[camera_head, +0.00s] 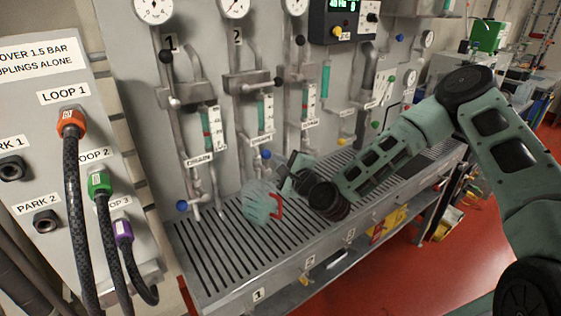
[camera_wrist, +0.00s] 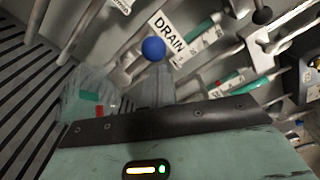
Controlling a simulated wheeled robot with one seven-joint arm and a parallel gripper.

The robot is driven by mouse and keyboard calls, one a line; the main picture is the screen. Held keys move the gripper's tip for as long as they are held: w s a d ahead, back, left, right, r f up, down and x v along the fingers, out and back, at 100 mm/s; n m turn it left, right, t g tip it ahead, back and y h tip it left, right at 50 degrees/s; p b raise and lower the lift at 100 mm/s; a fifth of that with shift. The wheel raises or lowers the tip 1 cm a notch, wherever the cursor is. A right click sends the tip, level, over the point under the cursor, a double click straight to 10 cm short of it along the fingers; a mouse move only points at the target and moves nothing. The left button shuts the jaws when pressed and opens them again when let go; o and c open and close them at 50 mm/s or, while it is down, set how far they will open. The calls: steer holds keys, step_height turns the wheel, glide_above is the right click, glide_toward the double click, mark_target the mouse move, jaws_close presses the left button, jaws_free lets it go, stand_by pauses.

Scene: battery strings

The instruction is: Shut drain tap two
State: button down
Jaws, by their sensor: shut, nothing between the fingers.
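Drain tap two's blue ball knob (camera_head: 266,154) is below the DRAIN label (camera_head: 262,139) of column 2 in the head view. A blue knob beside a DRAIN label shows in the wrist view (camera_wrist: 153,48), just beyond my fingertips; it appears to be the same one. My gripper (camera_head: 284,187) is shut and empty, low in front of the panel, right of and below the knob. In the wrist view its grey fingers (camera_wrist: 156,86) point toward the knob, and I cannot tell whether they touch it. The tap's exact lever angle is unclear.
A clear vessel with a red part (camera_head: 258,203) stands on the slotted grating (camera_head: 215,262), close left of my gripper. Column 1's blue knob (camera_head: 182,205) is further left. Hoses (camera_head: 72,190) hang at far left. The grating's front strip is free.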

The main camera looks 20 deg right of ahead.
steer(key=shift+s+a+r+n+b, duration=0.1)
steer(key=shift+a+n+b, duration=0.3)
steer(key=shift+n, duration=0.4)
steer(key=s+a+f+n+b, duration=0.1)
steer(key=a+n+b, duration=0.2)
steer(key=n+b, duration=0.5)
steer(key=s+a+f+n+t+y+b, duration=0.1)
steer(key=a+f+n+b, duration=0.1)
steer(key=n+b, duration=0.6)
steer(key=shift+a+n+b, duration=0.3)
steer(key=shift+a+b, duration=0.2)
steer(key=shift+r, duration=0.1)
